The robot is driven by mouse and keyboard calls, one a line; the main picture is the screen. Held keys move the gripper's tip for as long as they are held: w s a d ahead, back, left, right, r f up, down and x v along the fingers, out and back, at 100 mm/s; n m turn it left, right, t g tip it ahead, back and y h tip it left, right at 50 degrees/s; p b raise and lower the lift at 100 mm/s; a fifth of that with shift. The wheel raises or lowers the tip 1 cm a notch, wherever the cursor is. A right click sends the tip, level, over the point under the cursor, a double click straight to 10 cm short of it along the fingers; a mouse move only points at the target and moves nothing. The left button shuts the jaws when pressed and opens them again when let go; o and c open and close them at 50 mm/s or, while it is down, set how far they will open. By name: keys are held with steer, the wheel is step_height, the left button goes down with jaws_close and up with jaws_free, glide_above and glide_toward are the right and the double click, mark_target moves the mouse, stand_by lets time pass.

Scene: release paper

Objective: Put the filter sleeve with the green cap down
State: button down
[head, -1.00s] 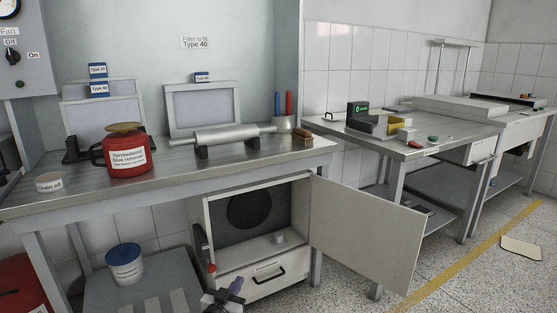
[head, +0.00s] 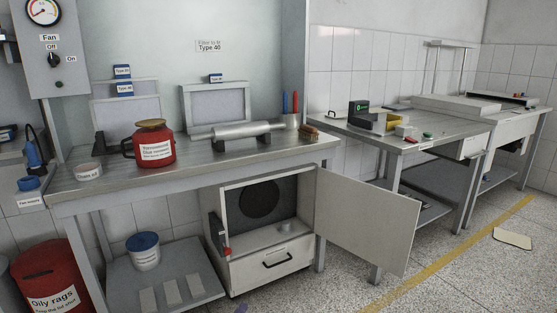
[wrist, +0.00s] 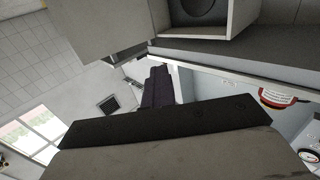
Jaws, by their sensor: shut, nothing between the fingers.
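I cannot make out a filter sleeve with a green cap in either view. A silver cylinder (head: 236,130) with thin ends lies across dark cradles on the left bench, and no green shows on it. My gripper (wrist: 158,74) is in the wrist view, its dark fingers shut together and empty. In the head view only a small purple bit of it shows at the bottom edge. The low cabinet (head: 266,248) under the bench stands open, its door (head: 362,220) swung out right.
The left bench (head: 110,187) holds a red canister (head: 154,144), a chain oil bowl (head: 88,171) and framed panels (head: 215,104). A blue-lidded tub (head: 144,251) stands on the lower shelf. A red oily rags bin (head: 48,278) is at left.

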steer(key=s+d+p, duration=0.5)
steer(key=s+d, duration=0.2)
steer(key=d, duration=0.3)
steer(key=shift+d+r, duration=0.2)
steer(key=shift+d, duration=0.15)
